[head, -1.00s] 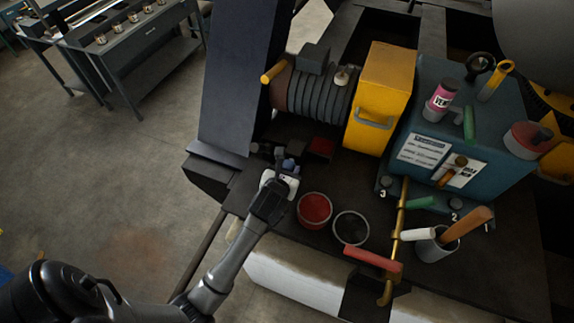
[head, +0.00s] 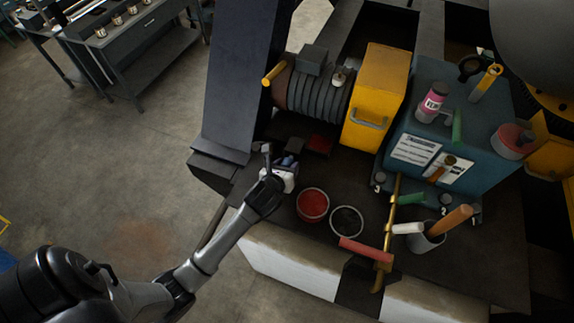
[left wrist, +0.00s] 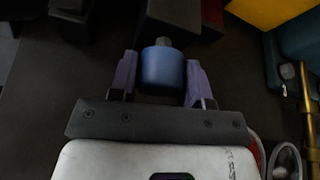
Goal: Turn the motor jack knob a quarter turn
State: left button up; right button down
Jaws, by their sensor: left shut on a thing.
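The motor jack knob (left wrist: 162,72) is a blue cylinder with a grey stub at its far end, in the upper middle of the left wrist view. My left gripper (head: 285,164) is at the foot of the motor. In the left wrist view its two purple fingers stand on either side of the knob, shut on it. In the head view the gripper mostly hides the knob, and its turn angle cannot be read. My right gripper is in neither view.
The ribbed motor (head: 313,90) and yellow box (head: 375,95) stand behind. A red-filled tin (head: 312,205) and dark tin (head: 346,223) are right of my gripper. A brass pipe (head: 392,230) and teal box (head: 480,125) lie farther right.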

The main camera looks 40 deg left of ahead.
pick_arm(q)
jog(key=o, duration=0.6)
jog(key=shift+o, duration=0.2)
jog(key=b+v, duration=0.2)
jog(key=v, duration=1)
jog(key=shift+s+b, duration=0.2)
jog(key=shift+b, duration=0.15)
jog(key=shift+s+d+r, duration=0.25)
jog(key=shift+s+r, duration=0.05)
jog(key=shift+s, duration=0.3)
